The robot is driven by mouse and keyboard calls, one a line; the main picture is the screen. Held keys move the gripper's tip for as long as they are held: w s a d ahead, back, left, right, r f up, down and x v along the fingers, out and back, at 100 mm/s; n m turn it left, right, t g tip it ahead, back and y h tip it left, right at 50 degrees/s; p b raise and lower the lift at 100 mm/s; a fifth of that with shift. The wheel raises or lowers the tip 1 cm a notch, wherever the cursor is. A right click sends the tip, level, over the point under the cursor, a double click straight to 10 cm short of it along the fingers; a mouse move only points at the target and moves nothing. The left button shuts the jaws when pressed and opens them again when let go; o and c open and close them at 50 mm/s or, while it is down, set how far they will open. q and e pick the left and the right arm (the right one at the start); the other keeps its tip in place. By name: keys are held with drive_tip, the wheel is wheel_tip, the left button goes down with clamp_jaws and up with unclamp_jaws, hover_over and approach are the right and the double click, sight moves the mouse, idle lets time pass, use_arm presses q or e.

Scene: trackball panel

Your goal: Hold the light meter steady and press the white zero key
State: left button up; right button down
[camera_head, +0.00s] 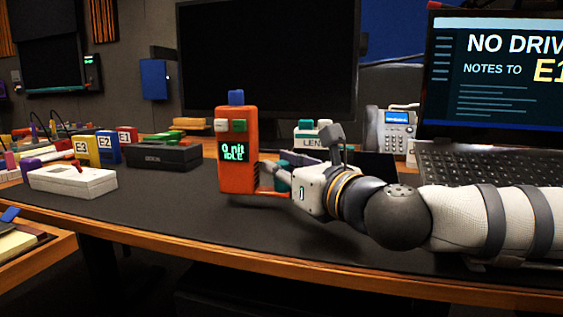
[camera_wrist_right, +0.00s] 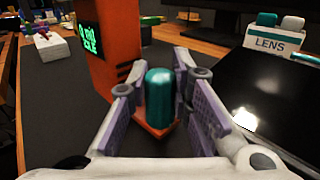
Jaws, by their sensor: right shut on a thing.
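The orange light meter (camera_head: 236,178) stands upright on the dark desk mat. Its lit green display (camera_head: 233,151) seems to read "0 nit IDLE". A white key (camera_head: 221,125) and a green key sit above the display, and a blue piece (camera_head: 236,97) is on top. My right gripper (camera_head: 280,182) is at the meter's right side, shut on a teal post (camera_wrist_right: 160,97). The post stands on an orange foot (camera_wrist_right: 154,133) low beside the meter's body. In the right wrist view the post is between the two finger pads. My left gripper is out of view.
A white box-shaped device (camera_head: 72,183) lies at the left, near coloured blocks marked E1, E2 and E3. A LENS box (camera_head: 307,140), phone (camera_head: 397,130) and laptop (camera_head: 480,165) stand right.

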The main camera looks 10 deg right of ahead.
drive_tip(key=shift+f+b, duration=0.5)
drive_tip(key=shift+f, duration=0.55)
drive_tip(key=shift+f, duration=0.35)
drive_tip(key=c, duration=1.4)
unclamp_jaws()
drive_tip(key=shift+o, duration=0.2)
